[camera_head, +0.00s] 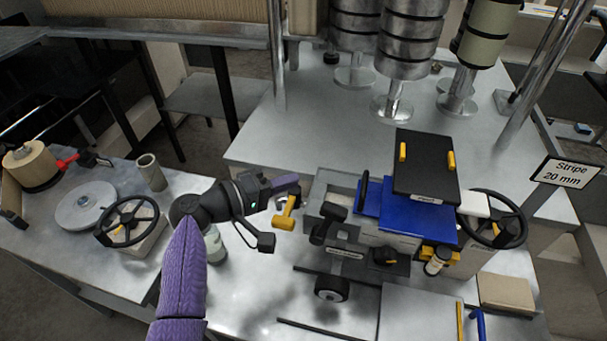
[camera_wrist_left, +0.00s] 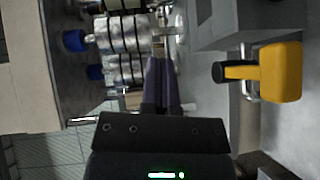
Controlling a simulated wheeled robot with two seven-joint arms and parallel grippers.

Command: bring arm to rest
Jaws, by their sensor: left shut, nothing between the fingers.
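My left arm comes in from the lower left in a purple sleeve. My left gripper (camera_head: 294,181) is above the bench, left of the machine with the blue plate (camera_head: 378,205). Its purple fingers point right and are shut with nothing between them. In the left wrist view the closed fingers (camera_wrist_left: 161,75) show in the middle. A yellow handle (camera_head: 286,212) is just below the fingers in the head view, apart from them. It also shows at the right of the left wrist view (camera_wrist_left: 280,72). My right gripper is not in view.
A black handwheel (camera_head: 128,222) and a grey disc (camera_head: 86,206) are on the left bench. A black panel (camera_head: 424,168) rises above the blue plate. Metal rolls (camera_head: 407,40) stand behind. A sign (camera_head: 568,172) reads "Stripe 20 mm". The bench front at lower centre is partly clear.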

